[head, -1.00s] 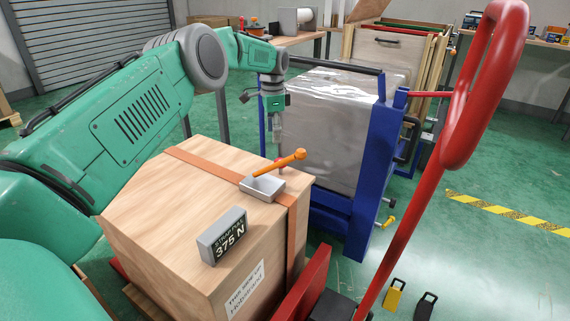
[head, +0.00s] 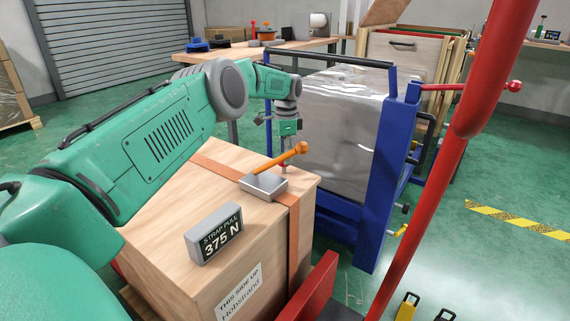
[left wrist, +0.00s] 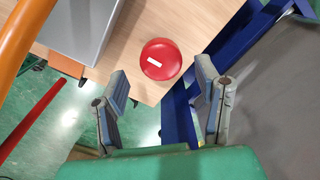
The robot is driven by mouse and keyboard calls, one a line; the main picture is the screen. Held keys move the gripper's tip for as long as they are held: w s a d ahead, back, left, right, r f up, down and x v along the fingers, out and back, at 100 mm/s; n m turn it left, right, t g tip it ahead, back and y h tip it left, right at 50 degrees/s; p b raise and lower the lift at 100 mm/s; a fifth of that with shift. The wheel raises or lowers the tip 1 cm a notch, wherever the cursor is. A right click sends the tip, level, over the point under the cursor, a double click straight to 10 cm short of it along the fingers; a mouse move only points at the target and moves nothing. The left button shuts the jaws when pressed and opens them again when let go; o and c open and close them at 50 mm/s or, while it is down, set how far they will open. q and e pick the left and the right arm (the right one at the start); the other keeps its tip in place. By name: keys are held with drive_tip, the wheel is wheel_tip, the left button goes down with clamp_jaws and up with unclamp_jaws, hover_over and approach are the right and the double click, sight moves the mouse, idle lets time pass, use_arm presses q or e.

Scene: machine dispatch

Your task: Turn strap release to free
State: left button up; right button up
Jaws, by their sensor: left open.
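The strap release on the wooden crate (head: 155,215) is a grey metal block (head: 263,186) with an orange lever (head: 279,158), on the orange-brown strap (head: 293,245). The lever slants up to the right. A round red knob (left wrist: 160,59) with a white mark sits beside the block in the left wrist view. My left gripper (left wrist: 162,85) is open, its fingers either side of the knob's near edge in that view; I see no grip on it. In the head view, my left gripper (head: 286,152) points down behind the lever, its tips partly hidden. My right gripper is not in view.
A grey display (head: 214,235) reading "STRAP PULL 375 N" stands on the crate. A blue frame (head: 380,175) with a wrapped load (head: 340,125) stands close behind. A red post (head: 450,160) rises at the right. Green floor is open further right.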

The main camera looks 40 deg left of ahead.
use_arm(q)
drive_tip(key=shift+d+f, duration=0.1)
drive_tip(key=shift+f, duration=0.65)
drive_tip(key=shift+a+f, duration=0.4)
drive_tip(key=shift+a, duration=0.3)
drive_tip(key=shift+c, duration=1.2)
drive_tip(key=c, duration=0.7)
drive_tip(key=shift+d+r, duration=0.2)
drive_tip(key=shift+d, duration=0.05)
drive_tip(key=shift+c, duration=1.1)
drive_tip(key=shift+w+d+r, duration=0.1)
drive_tip(key=shift+d, duration=0.05)
drive_tip(key=shift+a+r+n, duration=0.15)
drive_tip(key=shift+a+n, duration=0.05)
drive_tip(key=shift+n, duration=0.1)
drive_tip(key=shift+w+n+p, duration=0.1)
drive_tip(key=shift+n+p, duration=0.25)
drive_tip(key=shift+n, duration=0.25)
drive_tip(key=shift+d+n, duration=0.1)
drive_tip(key=shift+n, duration=0.7)
drive_tip(key=n+p, duration=0.1)
drive_tip(key=n, duration=0.1)
drive_tip(key=shift+n, duration=0.4)
drive_tip(key=n, duration=1.1)
drive_tip(key=shift+n, duration=0.4)
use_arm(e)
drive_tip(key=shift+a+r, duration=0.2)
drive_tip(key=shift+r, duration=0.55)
